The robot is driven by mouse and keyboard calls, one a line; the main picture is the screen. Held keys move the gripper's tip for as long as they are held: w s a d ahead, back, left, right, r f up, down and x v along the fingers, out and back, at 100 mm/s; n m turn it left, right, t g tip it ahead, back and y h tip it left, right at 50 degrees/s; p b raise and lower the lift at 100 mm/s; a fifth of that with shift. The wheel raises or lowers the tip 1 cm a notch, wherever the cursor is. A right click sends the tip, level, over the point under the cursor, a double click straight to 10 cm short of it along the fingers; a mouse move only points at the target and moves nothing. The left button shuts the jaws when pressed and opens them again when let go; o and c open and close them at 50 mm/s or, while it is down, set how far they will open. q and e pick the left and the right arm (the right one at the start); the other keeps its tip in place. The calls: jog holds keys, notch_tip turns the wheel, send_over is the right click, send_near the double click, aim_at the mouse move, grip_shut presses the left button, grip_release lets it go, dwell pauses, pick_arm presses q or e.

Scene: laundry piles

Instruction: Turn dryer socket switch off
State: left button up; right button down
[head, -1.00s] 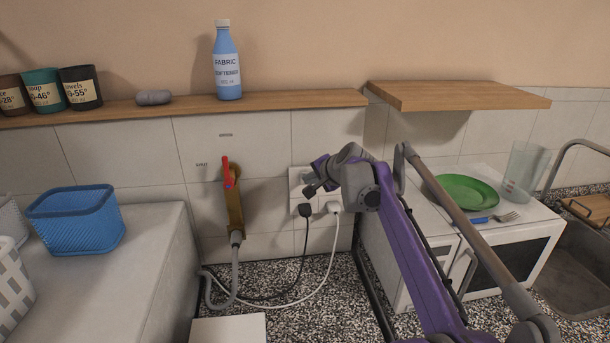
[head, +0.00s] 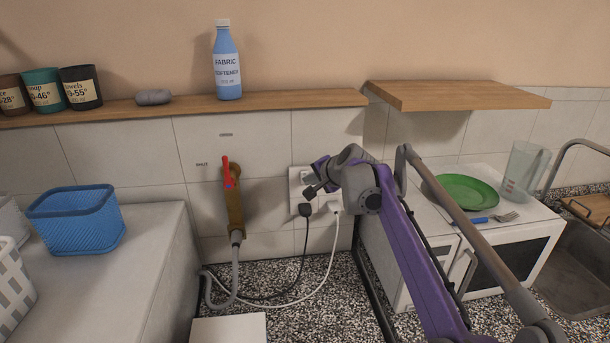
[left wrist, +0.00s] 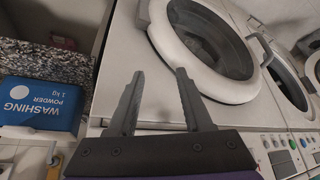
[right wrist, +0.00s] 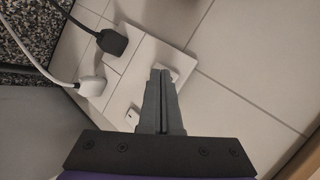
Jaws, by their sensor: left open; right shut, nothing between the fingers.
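A white double wall socket (head: 296,175) is on the tiled wall, partly hidden behind my right gripper (head: 309,190). A black plug (head: 305,210) and a white plug (head: 334,206) sit in it. In the right wrist view the socket plate (right wrist: 145,52) carries the black plug (right wrist: 112,42), the white plug (right wrist: 92,86) and two small rocker switches. My right gripper (right wrist: 159,74) is shut and empty, its tips over or beside one switch (right wrist: 175,76); contact cannot be told. The other switch (right wrist: 132,116) is left of the fingers. I cannot tell which is the dryer's. My left gripper (left wrist: 160,75) is open and empty.
A wooden shelf (head: 285,99) runs above the socket. A red-handled valve with a hose (head: 233,205) is left of it. A white cabinet with a green plate (head: 466,191) stands at right. The left wrist view shows front-loading machines (left wrist: 215,50) and a washing powder box (left wrist: 40,104).

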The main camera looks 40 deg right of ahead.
jog(key=shift+s+a, duration=0.1)
jog(key=shift+s, duration=0.1)
jog(key=s, duration=0.1)
jog(key=s+a, duration=0.1)
jog(key=s, duration=0.1)
jog(key=s+a, duration=0.1)
jog(key=shift+s+a+f, duration=0.15)
jog(key=shift+a+f, duration=0.05)
jog(key=shift+f, duration=0.15)
dwell(0.7)
